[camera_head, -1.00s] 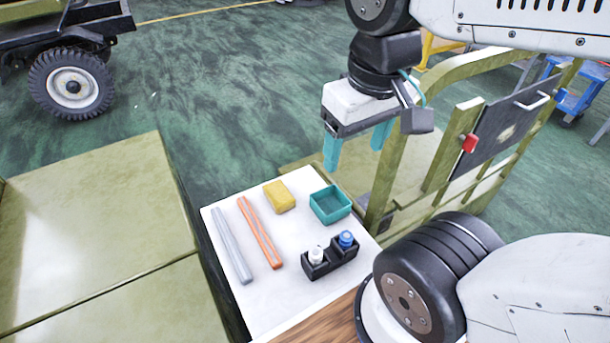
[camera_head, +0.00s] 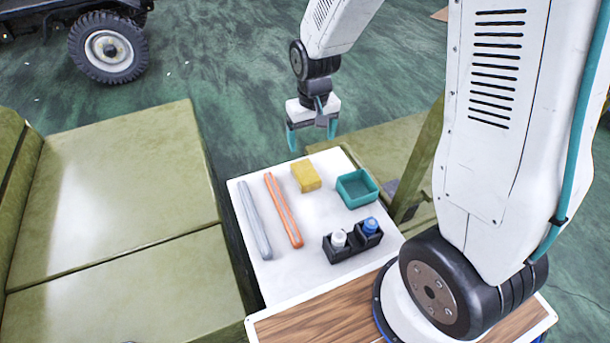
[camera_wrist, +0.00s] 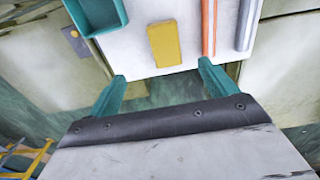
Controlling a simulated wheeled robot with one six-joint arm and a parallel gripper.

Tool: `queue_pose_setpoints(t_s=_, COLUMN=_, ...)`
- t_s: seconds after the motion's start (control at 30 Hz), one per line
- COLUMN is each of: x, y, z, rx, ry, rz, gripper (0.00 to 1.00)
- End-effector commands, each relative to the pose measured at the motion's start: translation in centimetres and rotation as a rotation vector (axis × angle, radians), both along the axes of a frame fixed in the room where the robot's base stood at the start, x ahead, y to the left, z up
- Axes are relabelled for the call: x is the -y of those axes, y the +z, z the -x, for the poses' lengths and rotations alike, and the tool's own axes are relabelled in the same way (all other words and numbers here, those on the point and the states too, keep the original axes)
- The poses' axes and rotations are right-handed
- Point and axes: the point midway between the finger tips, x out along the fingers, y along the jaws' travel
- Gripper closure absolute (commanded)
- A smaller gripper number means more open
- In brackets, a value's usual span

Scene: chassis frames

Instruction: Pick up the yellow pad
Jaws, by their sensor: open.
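The yellow pad (camera_head: 306,176) lies flat near the far edge of a white board, between the orange bar and the teal tray. In the wrist view the yellow pad (camera_wrist: 164,43) shows ahead of my gripper (camera_wrist: 160,80), roughly between the lines of its two teal fingers. In the head view my gripper (camera_head: 312,138) hangs above and beyond the far edge of the board, apart from the pad. Its fingers are spread wide with nothing between them.
An orange bar (camera_head: 283,208) and a grey bar (camera_head: 254,220) lie left of the pad. A teal tray (camera_head: 357,189) is to its right. A black holder (camera_head: 352,245) with a white-capped and a blue-capped bottle stands nearer. An olive seat (camera_head: 110,180) is at left.

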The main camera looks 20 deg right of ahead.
Motion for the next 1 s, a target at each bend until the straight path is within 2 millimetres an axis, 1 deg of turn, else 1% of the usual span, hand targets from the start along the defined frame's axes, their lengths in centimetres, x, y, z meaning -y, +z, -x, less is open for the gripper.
queue_pose_setpoints(t_s=0.03, x=-0.2, y=-1.9, z=-0.5, rx=-0.012, ry=0.001, rz=0.0, gripper=0.15)
queue_pose_setpoints(t_s=0.1, x=-0.3, y=-3.8, z=-1.1, rx=-0.016, ry=0.001, rz=0.001, gripper=0.15)
queue_pose_setpoints(t_s=0.2, x=-0.5, y=-5.9, z=-1.7, rx=-0.019, ry=0.0, rz=0.001, gripper=0.15)
queue_pose_setpoints(t_s=0.4, x=-0.6, y=-8.0, z=-2.1, rx=-0.021, ry=0.0, rz=0.001, gripper=0.15)
queue_pose_setpoints(t_s=0.67, x=-0.7, y=-10.9, z=-2.0, rx=-0.022, ry=0.001, rz=0.001, gripper=0.15)
queue_pose_setpoints(t_s=0.9, x=-1.0, y=-14.4, z=-1.8, rx=-0.022, ry=0.0, rz=0.001, gripper=0.15)
queue_pose_setpoints(t_s=1.0, x=-1.0, y=-15.1, z=-1.8, rx=-0.021, ry=0.0, rz=0.001, gripper=0.15)
